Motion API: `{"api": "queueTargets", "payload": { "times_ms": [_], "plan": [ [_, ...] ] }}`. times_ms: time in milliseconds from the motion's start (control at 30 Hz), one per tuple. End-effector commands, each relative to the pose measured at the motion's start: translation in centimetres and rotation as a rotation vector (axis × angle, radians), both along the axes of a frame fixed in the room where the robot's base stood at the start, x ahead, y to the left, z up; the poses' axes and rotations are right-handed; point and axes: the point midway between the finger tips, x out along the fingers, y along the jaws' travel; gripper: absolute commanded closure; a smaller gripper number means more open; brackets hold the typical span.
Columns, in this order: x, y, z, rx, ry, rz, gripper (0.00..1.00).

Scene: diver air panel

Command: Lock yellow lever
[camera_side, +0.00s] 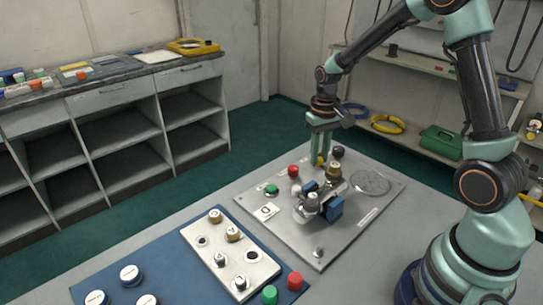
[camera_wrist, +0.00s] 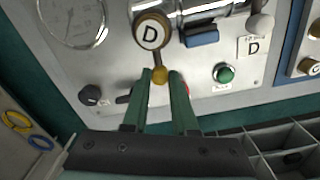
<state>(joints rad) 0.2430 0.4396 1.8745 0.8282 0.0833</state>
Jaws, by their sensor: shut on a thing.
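My gripper (camera_wrist: 161,82) is shut on this yellow tip, with one green finger on each side. In the side view, my gripper (camera_side: 319,162) reaches down to the far part of the grey panel (camera_side: 284,236). A bit of yellow shows between its fingers there, beside the brass knob. The fingers partly hide the lever in the side view.
Close by are a black knob (camera_wrist: 90,95), a green button (camera_wrist: 223,73) and a round gauge (camera_wrist: 72,18). A red button (camera_side: 293,170) and a blue block (camera_side: 335,209) also sit on the panel. A blue mat (camera_side: 180,272) with loose parts lies at the front left.

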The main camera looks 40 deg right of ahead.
Motion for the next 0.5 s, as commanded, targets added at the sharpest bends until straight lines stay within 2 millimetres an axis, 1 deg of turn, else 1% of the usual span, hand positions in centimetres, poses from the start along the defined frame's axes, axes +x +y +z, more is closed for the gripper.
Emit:
{"api": "queueTargets", "payload": {
  "times_ms": [200, 500],
  "plan": [
    [0.09, 0.36, 0.15, -0.001, -0.003, 0.063, 1.00],
    [0.10, 0.47, 0.17, -0.001, -0.003, 0.083, 1.00]
  ]
}}
